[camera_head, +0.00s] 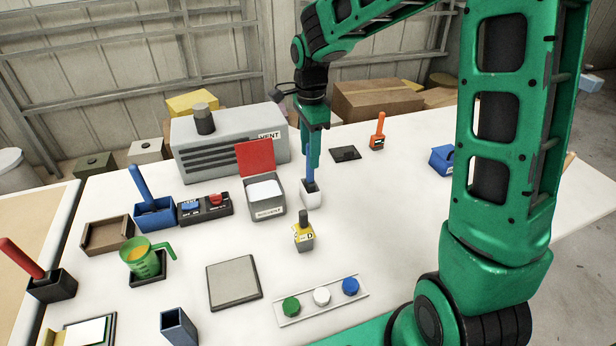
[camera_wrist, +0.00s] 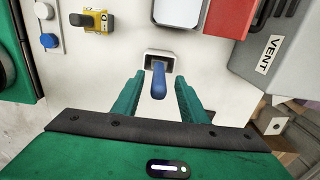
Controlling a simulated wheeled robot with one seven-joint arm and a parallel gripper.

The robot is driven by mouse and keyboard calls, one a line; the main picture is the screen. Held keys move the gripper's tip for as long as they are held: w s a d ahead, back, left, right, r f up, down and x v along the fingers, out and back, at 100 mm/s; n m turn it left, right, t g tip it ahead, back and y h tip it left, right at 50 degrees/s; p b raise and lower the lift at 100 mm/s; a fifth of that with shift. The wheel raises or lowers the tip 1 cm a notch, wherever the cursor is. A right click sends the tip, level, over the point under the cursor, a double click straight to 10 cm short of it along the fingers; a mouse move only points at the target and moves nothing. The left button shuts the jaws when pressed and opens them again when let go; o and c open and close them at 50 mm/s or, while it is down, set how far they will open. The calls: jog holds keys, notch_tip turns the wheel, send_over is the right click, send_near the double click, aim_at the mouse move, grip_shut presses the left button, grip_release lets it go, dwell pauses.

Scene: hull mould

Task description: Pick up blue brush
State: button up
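A blue brush handle (camera_head: 309,173) stands upright in a small white cup (camera_head: 311,195) near the middle of the table. In the wrist view the blue handle (camera_wrist: 158,80) rises from the white cup's dark opening (camera_wrist: 174,60). My gripper (camera_head: 312,152) is directly above the cup, pointing down. In the wrist view my gripper's fingers (camera_wrist: 160,82) are apart, one on each side of the handle, with gaps showing. The brush's lower end is hidden in the cup. Another blue handle (camera_head: 139,182) stands in a blue box (camera_head: 155,214) at the left.
A grey bin (camera_head: 266,198) with a raised red lid stands just left of the cup, with the grey VENT box (camera_head: 225,150) behind. A dark pad (camera_head: 345,154) and orange-handled item (camera_head: 378,138) are behind right.

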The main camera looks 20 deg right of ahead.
aim_at(310, 174)
jog(key=shift+f, duration=1.45)
jog(key=shift+c, duration=0.3)
grip_shut()
